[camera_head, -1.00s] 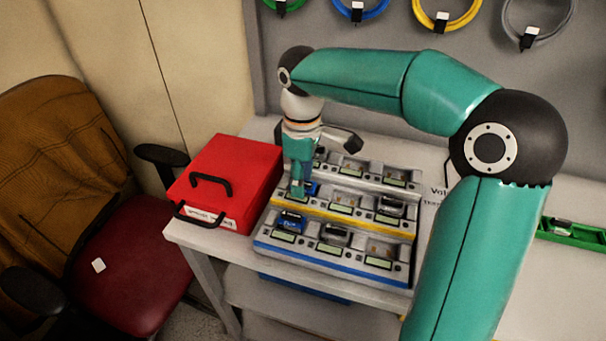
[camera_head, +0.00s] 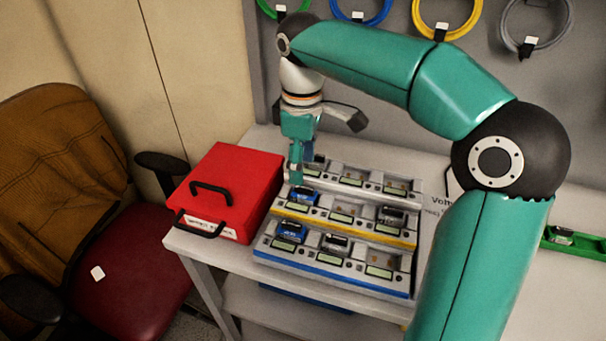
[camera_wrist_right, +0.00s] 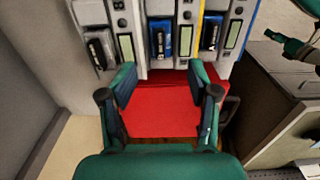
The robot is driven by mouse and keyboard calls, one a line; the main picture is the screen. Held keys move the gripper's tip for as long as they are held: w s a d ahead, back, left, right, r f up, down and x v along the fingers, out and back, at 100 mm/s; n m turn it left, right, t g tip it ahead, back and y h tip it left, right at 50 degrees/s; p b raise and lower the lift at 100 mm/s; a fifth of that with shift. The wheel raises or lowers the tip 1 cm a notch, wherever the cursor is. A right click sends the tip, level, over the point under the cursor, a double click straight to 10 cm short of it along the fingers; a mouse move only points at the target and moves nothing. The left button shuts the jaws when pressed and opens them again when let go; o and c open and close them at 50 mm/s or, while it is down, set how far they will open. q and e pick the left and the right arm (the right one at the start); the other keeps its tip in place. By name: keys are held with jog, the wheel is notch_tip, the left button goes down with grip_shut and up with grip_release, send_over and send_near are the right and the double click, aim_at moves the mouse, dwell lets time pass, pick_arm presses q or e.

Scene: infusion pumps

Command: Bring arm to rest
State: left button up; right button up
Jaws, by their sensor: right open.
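My right arm, teal with black joints, reaches across the head view from the lower right. Its gripper (camera_head: 297,172) hangs pointing down over the left end of the charging rack (camera_head: 330,262). In the right wrist view the gripper (camera_wrist_right: 160,85) has its two fingers apart with nothing between them. Blue devices (camera_head: 304,196) (camera_head: 290,232) sit in the left slots of the middle and front rows. In the right wrist view a dark device and two blue ones (camera_wrist_right: 161,40) sit in slots beyond the fingertips. My left gripper is out of view.
A red box (camera_head: 235,180) with black handles stands on the table left of the rack. Coiled cables (camera_head: 445,18) hang on the back panel. A green level (camera_head: 575,241) lies at right. A brown and red chair (camera_head: 130,260) stands at left.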

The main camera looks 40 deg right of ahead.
jog(key=shift+r, duration=1.05)
